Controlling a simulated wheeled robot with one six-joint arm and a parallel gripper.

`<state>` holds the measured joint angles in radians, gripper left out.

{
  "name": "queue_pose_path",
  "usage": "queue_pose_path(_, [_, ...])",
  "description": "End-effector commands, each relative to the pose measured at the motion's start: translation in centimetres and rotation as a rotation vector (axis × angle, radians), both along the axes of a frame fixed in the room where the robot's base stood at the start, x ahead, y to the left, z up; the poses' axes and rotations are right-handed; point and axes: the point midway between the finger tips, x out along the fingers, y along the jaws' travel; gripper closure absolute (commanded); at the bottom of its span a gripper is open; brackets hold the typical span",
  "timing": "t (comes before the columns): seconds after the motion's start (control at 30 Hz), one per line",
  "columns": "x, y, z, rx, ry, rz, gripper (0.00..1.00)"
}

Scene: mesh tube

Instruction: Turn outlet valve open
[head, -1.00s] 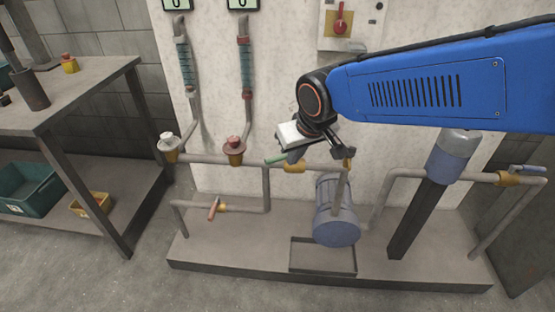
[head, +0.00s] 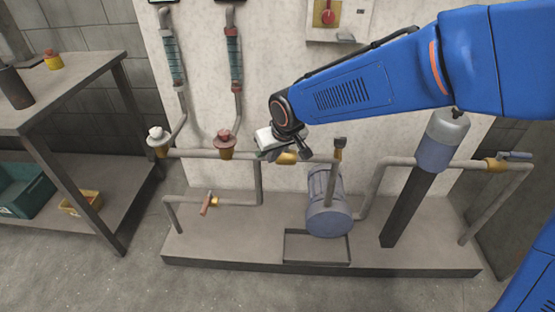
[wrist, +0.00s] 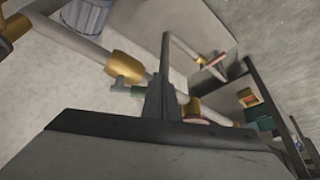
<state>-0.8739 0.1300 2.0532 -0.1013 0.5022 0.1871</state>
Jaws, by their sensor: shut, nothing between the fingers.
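No label marks the outlet valve. A yellow valve body (head: 287,158) with a green lever sits on the middle pipe by my gripper (head: 280,153), which hides much of the lever in the head view. In the wrist view the yellow body (wrist: 125,65) and green lever (wrist: 130,90) are just left of my gripper (wrist: 163,75). My gripper is shut and empty; I cannot tell if it touches the lever. A valve with an orange lever (head: 207,203) is on the lower left pipe, and one with a blue lever (head: 515,155) is at the right.
A blue-grey pump (head: 328,212) stands on the plinth behind a shallow tray (head: 317,263). A red-capped fitting (head: 225,142) and a white-capped fitting (head: 157,138) rise from the pipe at left. A workbench (head: 75,85) stands further left. The wall carries a red switch (head: 327,17).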

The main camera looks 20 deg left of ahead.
Motion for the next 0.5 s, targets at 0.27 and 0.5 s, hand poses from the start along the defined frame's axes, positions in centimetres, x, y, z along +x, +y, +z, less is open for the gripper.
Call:
queue_pose_path(0.27, [0.66, 0.64, 0.24, 0.0, 0.0, 0.001, 1.0])
queue_pose_path(0.5, [0.65, 0.64, 0.25, 0.0, 0.0, 0.0, 1.0])
